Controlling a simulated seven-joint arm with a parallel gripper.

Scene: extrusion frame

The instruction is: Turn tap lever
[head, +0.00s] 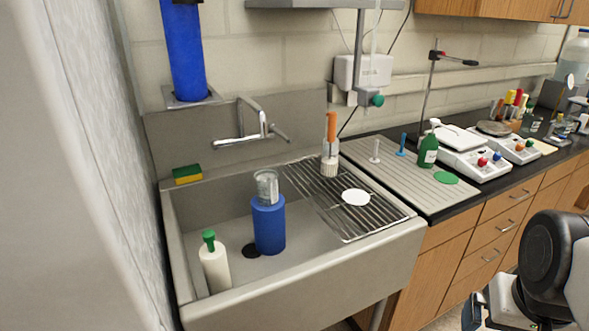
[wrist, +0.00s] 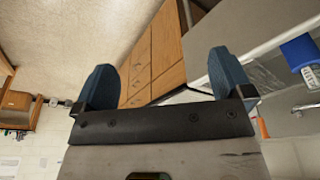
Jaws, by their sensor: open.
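The metal tap (head: 240,139) is mounted on the sink's back wall, its spout reaching left over the basin. Its lever (head: 280,132) sticks out at the tap's right side, slanting down to the right. My gripper (wrist: 165,82) is open and empty in the wrist view, its two dark blue fingers well apart. In the head view my gripper is at the bottom right corner, partly cut off, in front of the drawers and far from the tap. A small metal piece at the wrist view's right edge may be the tap; I cannot tell.
The sink (head: 320,285) holds a blue bottle (head: 268,226) with a clear cup on top and a white bottle (head: 214,266). A wire rack (head: 330,205) covers its right side. A sponge (head: 187,174) lies on the rim. A blue tube (head: 184,50) stands left of the tap.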

